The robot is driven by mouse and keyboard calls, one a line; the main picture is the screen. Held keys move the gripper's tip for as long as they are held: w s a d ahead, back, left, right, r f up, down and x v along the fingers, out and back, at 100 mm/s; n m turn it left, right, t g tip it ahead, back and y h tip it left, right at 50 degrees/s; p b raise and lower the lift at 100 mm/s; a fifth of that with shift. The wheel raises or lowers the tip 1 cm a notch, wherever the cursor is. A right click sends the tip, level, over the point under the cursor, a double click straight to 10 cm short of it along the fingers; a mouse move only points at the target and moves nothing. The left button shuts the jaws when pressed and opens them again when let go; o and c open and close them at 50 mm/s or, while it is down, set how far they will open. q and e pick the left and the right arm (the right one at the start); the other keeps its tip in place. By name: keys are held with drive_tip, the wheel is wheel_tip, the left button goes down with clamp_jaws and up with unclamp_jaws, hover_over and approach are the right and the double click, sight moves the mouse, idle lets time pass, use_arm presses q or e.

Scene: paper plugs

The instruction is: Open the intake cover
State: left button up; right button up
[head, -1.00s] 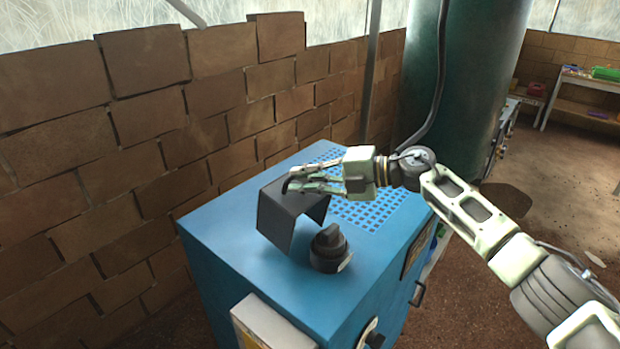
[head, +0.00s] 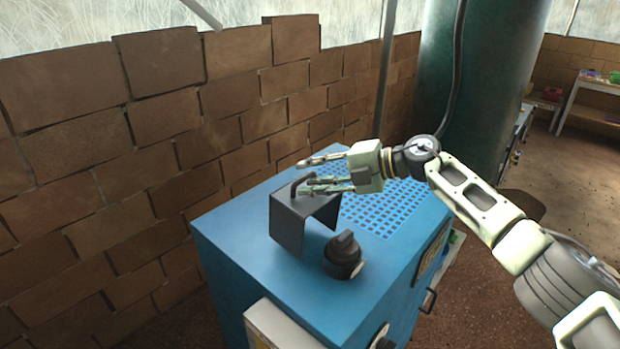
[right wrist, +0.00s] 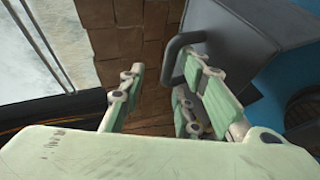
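The dark grey intake cover (head: 288,226) stands on top of the blue machine (head: 240,240) as a bent, hood-like sheet. Its dark loop handle (head: 297,188) is on the upper edge. In the head view my right gripper (head: 305,173) is just at the handle, with its fingers spread apart. In the right wrist view the cover (right wrist: 232,40) is at the upper right. There its handle (right wrist: 178,45) lies close to the right-hand fingers of my open gripper (right wrist: 160,82). I cannot tell whether they touch. My left gripper is not in view.
A black knob (head: 343,252) stands on the machine in front of the cover. A perforated grille (head: 385,205) lies behind it. A brick wall (head: 150,150) runs along the left, and a large green tank (head: 480,80) stands behind. The machine top's front left is bare.

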drive_tip(key=shift+w+d+r, duration=0.1)
drive_tip(key=shift+w+d, duration=0.25)
drive_tip(key=shift+d, duration=0.05)
drive_tip(key=shift+d+r, duration=0.1)
drive_tip(key=shift+d, duration=0.15)
drive_tip(key=v, duration=1.1)
drive_tip(key=shift+s, duration=0.35)
